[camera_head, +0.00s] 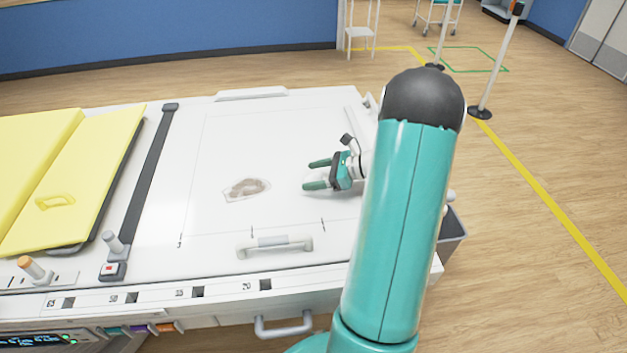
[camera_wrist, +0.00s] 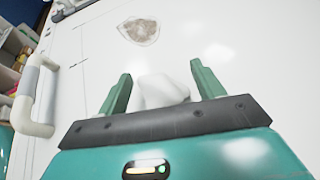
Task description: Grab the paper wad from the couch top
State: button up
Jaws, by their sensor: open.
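A white crumpled paper wad (camera_wrist: 163,91) lies between the two green fingers of my gripper (camera_wrist: 160,72) in the wrist view, close to the palm. The fingers stand apart on either side of it, and I cannot tell whether they touch it. In the head view my gripper (camera_head: 311,175) is open, low over the white couch top (camera_head: 285,125), with its fingers pointing left. The wad is hard to make out there against the white surface.
A flat, clear-edged patch with a brown stain (camera_head: 246,189) lies left of my gripper; it also shows in the wrist view (camera_wrist: 139,31). A white handle (camera_head: 274,245) is near the front edge. A dark strap (camera_head: 148,190) and yellow pad (camera_head: 75,180) are at left.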

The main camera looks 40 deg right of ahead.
jog(key=shift+w+a+f, duration=0.15)
jog(key=shift+w, duration=0.05)
jog(key=c, duration=1)
jog(key=shift+c, duration=0.2)
